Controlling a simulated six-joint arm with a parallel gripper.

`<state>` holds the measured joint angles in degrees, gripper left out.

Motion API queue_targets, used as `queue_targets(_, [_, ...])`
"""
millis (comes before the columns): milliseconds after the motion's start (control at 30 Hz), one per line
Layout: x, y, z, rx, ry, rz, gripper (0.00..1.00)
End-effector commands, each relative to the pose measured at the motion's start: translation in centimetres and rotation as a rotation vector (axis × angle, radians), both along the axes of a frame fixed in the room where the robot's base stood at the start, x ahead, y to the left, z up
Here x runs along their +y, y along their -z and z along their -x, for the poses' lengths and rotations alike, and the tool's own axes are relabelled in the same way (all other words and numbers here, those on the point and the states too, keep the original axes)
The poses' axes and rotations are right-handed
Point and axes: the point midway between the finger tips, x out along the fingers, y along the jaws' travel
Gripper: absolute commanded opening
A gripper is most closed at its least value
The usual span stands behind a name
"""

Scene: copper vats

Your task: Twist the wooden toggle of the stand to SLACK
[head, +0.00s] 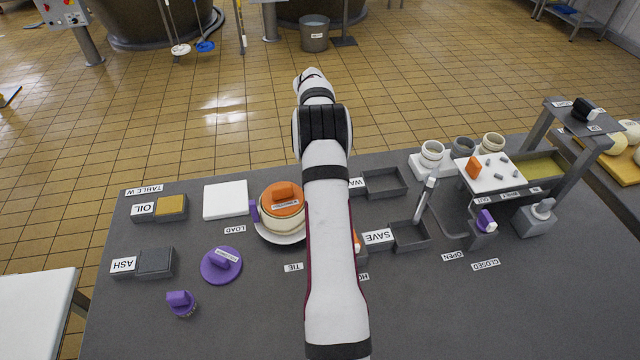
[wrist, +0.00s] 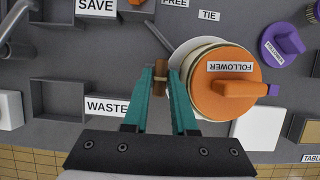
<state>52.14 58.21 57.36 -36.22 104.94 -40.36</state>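The wooden toggle (wrist: 160,69) is a small brown piece beside the round pale vessel with the orange FOLLOWER cap (wrist: 222,86). In the wrist view the teal fingers of my gripper (wrist: 161,78) stand on both sides of the toggle, with no clear gap, so it looks gripped. The fingers hide its sides, and I cannot read which setting it points to. In the head view my arm hides the toggle and my gripper. The orange-capped vessel (head: 283,212) stands on a white plate there, just left of my arm. No SLACK label is readable.
A WASTE tray (wrist: 57,98) and a SAVE tray (head: 410,236) lie right of my arm in the head view. A purple disc with a knob (head: 221,265) and a white board (head: 226,200) lie left. The front middle of the grey table is mostly clear.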

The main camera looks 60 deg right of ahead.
Motion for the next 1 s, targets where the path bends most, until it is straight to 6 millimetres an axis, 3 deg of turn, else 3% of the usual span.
queue_targets(33, [0.0,0.0,0.0,0.0,0.0,0.0,0.36])
queue_targets(100, [0.01,0.0,-0.01,0.0,0.001,0.0,0.49])
queue_targets(133, [0.01,0.0,-0.01,0.0,0.001,0.0,0.5])
queue_targets(567, [0.0,0.01,0.0,-0.001,0.042,-0.001,0.5])
queue_targets(667, [-0.12,0.01,0.13,-0.003,0.216,-0.002,0.5])
queue_targets(1000, [-0.06,-0.11,0.83,-0.003,1.206,-0.002,0.5])
